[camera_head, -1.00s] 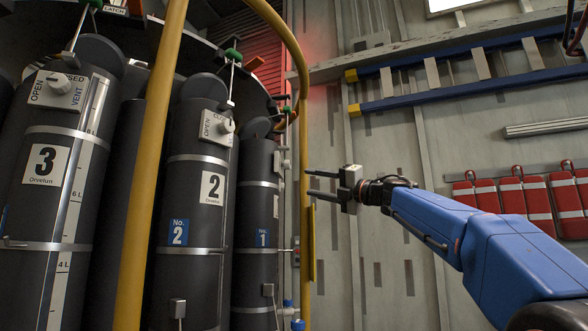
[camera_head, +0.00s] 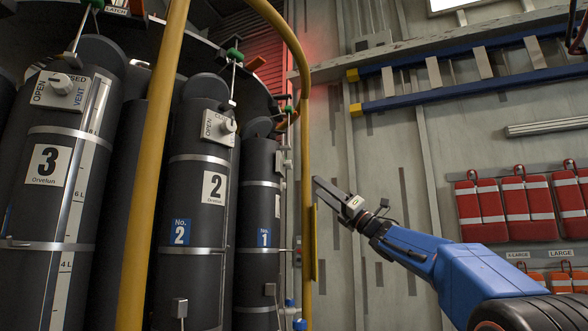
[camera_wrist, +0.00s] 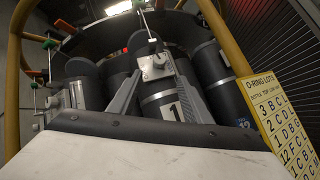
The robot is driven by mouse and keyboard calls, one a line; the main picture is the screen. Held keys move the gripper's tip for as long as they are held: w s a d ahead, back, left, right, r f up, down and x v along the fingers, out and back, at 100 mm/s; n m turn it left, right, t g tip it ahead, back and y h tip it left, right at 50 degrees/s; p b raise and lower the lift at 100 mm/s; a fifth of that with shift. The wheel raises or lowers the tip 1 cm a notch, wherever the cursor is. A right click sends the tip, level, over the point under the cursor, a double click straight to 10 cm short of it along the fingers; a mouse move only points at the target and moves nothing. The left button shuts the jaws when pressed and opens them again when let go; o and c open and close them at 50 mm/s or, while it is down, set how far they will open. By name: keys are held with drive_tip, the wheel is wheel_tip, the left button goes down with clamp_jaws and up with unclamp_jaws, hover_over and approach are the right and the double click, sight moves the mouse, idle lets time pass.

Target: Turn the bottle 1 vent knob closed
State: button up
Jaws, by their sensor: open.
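The plate's lettering is too small to read. My gripper (camera_head: 316,186) is open and empty, right of the bottle and apart from the knob; its fingers also show in the wrist view (camera_wrist: 153,66).
Bottle 2 (camera_head: 192,225) and bottle 3 (camera_head: 45,215) stand left of bottle 1. A yellow rail (camera_head: 306,240) rises between my gripper and the bottles in the head view. A yellow O-ring board (camera_wrist: 281,122) is close at right in the wrist view.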

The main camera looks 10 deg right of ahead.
sight(289, 164)
drive_tip(key=x, duration=1.4)
drive_tip(key=shift+w+a+r, duration=0.1)
drive_tip(key=shift+r, duration=0.05)
drive_tip(key=shift+c, duration=0.4)
drive_tip(key=c, duration=1)
